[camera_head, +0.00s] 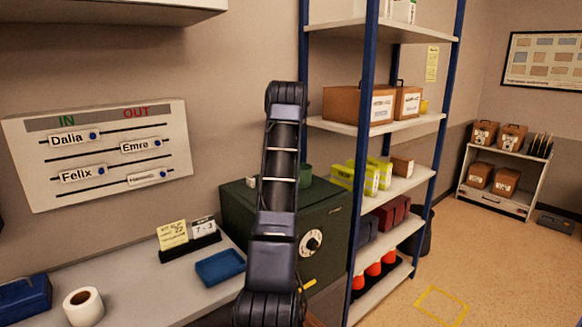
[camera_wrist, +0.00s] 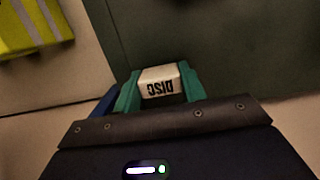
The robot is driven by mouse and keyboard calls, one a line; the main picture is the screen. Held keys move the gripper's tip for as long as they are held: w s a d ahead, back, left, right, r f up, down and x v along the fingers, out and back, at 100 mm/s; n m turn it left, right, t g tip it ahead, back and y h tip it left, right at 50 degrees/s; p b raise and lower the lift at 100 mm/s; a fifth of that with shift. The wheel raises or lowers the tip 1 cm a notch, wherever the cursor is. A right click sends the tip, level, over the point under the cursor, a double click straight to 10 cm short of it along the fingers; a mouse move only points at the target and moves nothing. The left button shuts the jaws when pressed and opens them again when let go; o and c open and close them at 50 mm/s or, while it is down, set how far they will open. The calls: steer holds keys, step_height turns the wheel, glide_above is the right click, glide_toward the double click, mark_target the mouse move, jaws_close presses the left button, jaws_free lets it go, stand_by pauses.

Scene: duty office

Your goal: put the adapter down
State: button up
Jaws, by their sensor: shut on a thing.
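My gripper (camera_wrist: 160,88) has teal fingers and is shut on a small pale block, taken to be the adapter (camera_wrist: 158,82). Dark letters on its face read DISC, upside down in the wrist view. The fingers press on its left and right sides; its lower part is hidden by the gripper. Beyond it in the wrist view is a dark green surface (camera_wrist: 220,45), and no contact with it can be made out. In the head view my arm stands upright before the safe, and neither gripper nor adapter can be made out.
A dark green safe (camera_head: 335,215) stands beside the blue-posted shelf (camera_head: 405,127). A grey counter (camera_head: 140,290) holds a blue tray (camera_head: 220,267), a tape roll (camera_head: 83,307) and a date stand (camera_head: 190,246). Yellow-lime packs (camera_head: 370,178) sit on a middle shelf. Open floor lies right.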

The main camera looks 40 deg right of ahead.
steer(key=shift+f, duration=0.25)
steer(key=o, duration=0.9)
steer(key=shift+o, duration=0.2)
step_height(320, 180, up, 12)
steer(key=w, duration=0.2)
steer(key=s+a+r+t, duration=0.1)
steer(key=s+a+r, duration=0.25)
steer(key=a, duration=0.75)
steer(key=s+a+r+t+h, duration=0.1)
steer(key=s+a+r, duration=0.3)
steer(key=a, duration=0.7)
steer(key=s+a+r+t, duration=0.1)
steer(key=s+a+r, duration=0.3)
steer(key=a, duration=0.8)
steer(key=s+a+f+t, duration=0.1)
steer(key=s+a+f, duration=0.2)
steer(key=s+a, duration=0.4)
steer(key=s+a+f+t, duration=0.1)
steer(key=s+a+f, duration=0.3)
steer(key=s, duration=0.6)
steer(key=s+a+f+t+y, duration=0.1)
steer(key=s+a+f, duration=0.2)
steer(key=s+a, duration=0.6)
steer(key=shift+s+a+f, duration=0.3)
steer(key=shift+f, duration=0.05)
